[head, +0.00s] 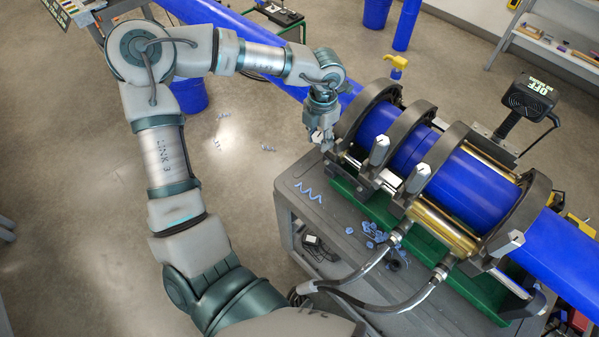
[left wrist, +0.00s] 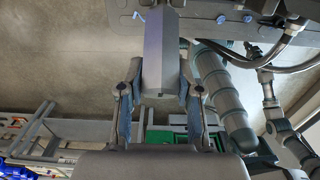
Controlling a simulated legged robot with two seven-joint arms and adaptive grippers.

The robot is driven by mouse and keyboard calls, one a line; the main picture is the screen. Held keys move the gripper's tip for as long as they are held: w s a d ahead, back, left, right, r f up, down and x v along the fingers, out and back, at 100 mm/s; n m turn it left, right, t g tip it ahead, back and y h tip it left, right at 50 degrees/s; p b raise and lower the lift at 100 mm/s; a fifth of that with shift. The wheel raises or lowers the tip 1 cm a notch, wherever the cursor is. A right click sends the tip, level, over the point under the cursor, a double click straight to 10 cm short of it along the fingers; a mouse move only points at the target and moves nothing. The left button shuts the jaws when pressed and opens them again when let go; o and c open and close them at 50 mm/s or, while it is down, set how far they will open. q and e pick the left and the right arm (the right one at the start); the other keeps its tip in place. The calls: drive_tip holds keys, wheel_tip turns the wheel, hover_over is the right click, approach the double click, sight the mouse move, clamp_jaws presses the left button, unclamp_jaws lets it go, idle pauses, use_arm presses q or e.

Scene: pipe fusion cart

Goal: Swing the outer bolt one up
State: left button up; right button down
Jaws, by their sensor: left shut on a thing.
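My left gripper (head: 321,136) is at the near left end of the pipe fusion machine, beside its outermost clamp ring (head: 363,112). In the left wrist view its two fingers (left wrist: 161,88) are shut on a grey faceted bolt (left wrist: 162,55), one on each side. In the head view the gripper mostly hides this bolt, so its exact tilt is hard to tell. Two more grey bolts, one on the second ring (head: 379,151) and one on the third (head: 417,178), stand up. Another bolt (head: 515,239) is at the far right ring. My right gripper is not in view.
A blue pipe (head: 468,188) runs through the clamp rings. The machine stands on a grey cart (head: 298,208) with blue shavings (head: 374,232) on top. Black hoses (head: 385,302) loop over the front edge. Open floor lies left of the cart.

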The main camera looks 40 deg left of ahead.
use_arm(q)
drive_tip(key=shift+w+d+r, duration=0.1)
drive_tip(key=shift+w+r, duration=0.25)
drive_tip(key=shift+w, duration=0.25)
drive_tip(key=shift+w+r, duration=0.35)
drive_tip(key=shift+w, duration=0.2)
drive_tip(key=shift+w+r+p, duration=0.2)
drive_tip(key=shift+w+p, duration=0.1)
drive_tip(key=shift+w, duration=0.2)
drive_tip(key=shift+w+d+r, duration=0.1)
drive_tip(key=shift+w+r, duration=0.1)
drive_tip(key=shift+w, duration=0.55)
drive_tip(key=shift+w+r, duration=0.15)
drive_tip(key=shift+w, duration=0.8)
drive_tip(key=shift+w+d, duration=0.1)
drive_tip(key=shift+w, duration=0.3)
drive_tip(key=shift+w+r, duration=0.1)
drive_tip(key=shift+w, duration=0.05)
